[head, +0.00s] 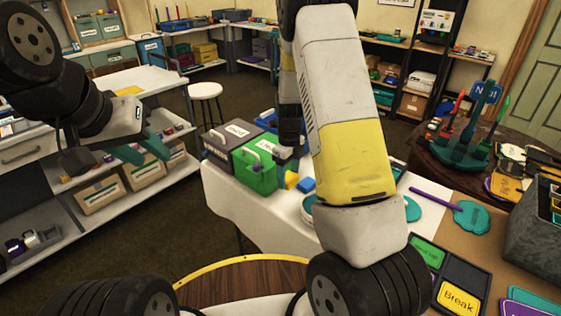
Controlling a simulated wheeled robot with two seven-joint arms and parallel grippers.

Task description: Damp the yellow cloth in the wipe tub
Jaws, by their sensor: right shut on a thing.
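My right gripper (287,163) points down over the white-covered table, partly hidden by my own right arm. It is shut on a small yellow piece, which appears to be the yellow cloth (291,180), just below its fingers. A round tub with a teal rim (308,211), which may be the wipe tub, stands close by on the table and is mostly hidden behind my arm. Its inside cannot be seen. My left gripper (140,149) is open and empty at the left, in front of the shelf unit and away from the table.
A green box (257,172) and a dark box (222,150) with handles stand beside my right gripper. A small blue block (306,184) lies next to the cloth. Signs, a grey bin (530,232) and a teal rack (470,135) crowd the right. A white stool (205,91) stands behind.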

